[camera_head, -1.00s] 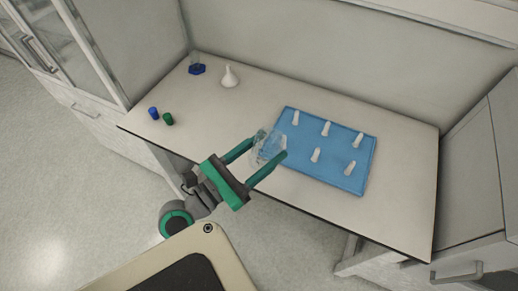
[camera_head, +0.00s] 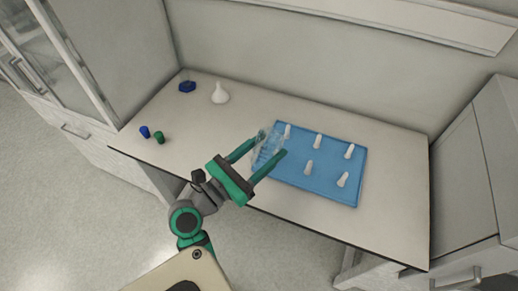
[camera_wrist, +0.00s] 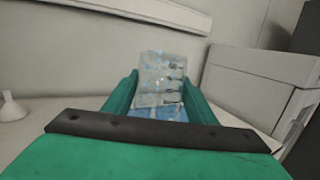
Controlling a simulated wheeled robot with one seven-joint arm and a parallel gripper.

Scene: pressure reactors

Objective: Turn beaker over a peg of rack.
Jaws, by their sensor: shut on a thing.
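A clear glass beaker (camera_head: 267,147) is held between the two green fingers of my gripper (camera_head: 268,152), which is shut on it. In the wrist view the beaker (camera_wrist: 161,80) stands between the fingertips, and the rack shows through it. Which way its mouth faces is hard to tell. The rack (camera_head: 330,187) is a blue board with several white upright pegs, such as this one (camera_head: 317,141), on the table. The beaker is over or just before the rack's left edge in the head view, overlapping the near-left part. Its height above the rack is unclear.
A white funnel (camera_head: 220,93) and a blue-based item (camera_head: 187,87) stand at the table's back left. Blue (camera_head: 144,132) and green (camera_head: 159,138) stoppers are near the left edge. The white table (camera_head: 390,215) is bare right of the rack. A wall runs behind, with cabinets at both sides.

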